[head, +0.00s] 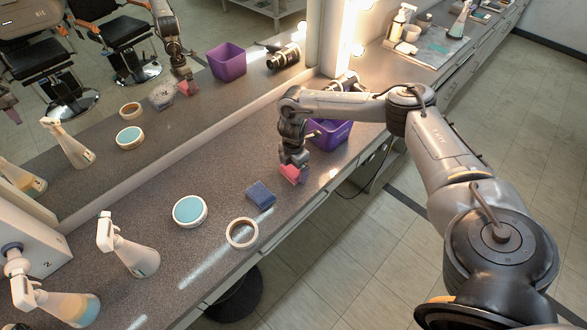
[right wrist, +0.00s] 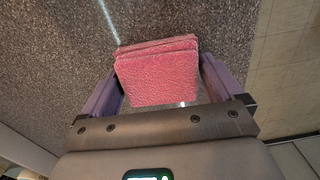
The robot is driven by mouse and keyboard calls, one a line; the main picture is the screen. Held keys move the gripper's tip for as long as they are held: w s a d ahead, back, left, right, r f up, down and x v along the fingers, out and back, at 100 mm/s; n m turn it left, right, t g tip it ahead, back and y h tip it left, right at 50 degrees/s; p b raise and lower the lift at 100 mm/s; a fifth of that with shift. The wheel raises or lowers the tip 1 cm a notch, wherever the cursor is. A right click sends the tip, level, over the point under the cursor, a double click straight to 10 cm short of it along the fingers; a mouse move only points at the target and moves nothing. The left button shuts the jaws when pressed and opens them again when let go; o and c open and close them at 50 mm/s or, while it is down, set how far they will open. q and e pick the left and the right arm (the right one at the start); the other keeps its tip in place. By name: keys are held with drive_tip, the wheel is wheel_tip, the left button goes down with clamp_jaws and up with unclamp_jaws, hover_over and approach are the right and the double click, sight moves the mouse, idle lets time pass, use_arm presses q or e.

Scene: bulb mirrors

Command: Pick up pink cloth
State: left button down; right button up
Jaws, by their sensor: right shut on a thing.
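The pink cloth (head: 291,174) is a folded terry block. In the head view it sits below my right gripper (head: 293,166), over the counter beside the purple bin. In the right wrist view the pink cloth (right wrist: 158,72) lies between the two fingers of my right gripper (right wrist: 160,85), which are closed on its sides. Whether the cloth touches the counter I cannot tell. My left gripper is not in view as itself in the head view.
A purple bin (head: 330,134) stands just behind my right gripper. A blue folded cloth (head: 260,195), a wooden ring (head: 242,233) and a round teal-topped dish (head: 190,211) lie on the counter (head: 215,260). Spray bottles (head: 128,250) stand at left. A mirror (head: 100,150) runs along the back.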

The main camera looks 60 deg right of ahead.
drive_tip(key=shift+r, duration=0.65)
wheel_tip(320, 180, up, 3)
drive_tip(key=shift+f+p, duration=0.15)
drive_tip(key=shift+p, duration=0.25)
drive_tip(key=s+d+r+p, duration=0.1)
drive_tip(key=s+r, duration=0.5)
drive_tip(key=s, duration=0.5)
drive_tip(key=shift+s+r, duration=0.3)
drive_tip(key=shift+r, duration=0.1)
drive_tip(key=shift+d, duration=0.1)
drive_tip(key=o, duration=0.5)
drive_tip(key=c, duration=0.4)
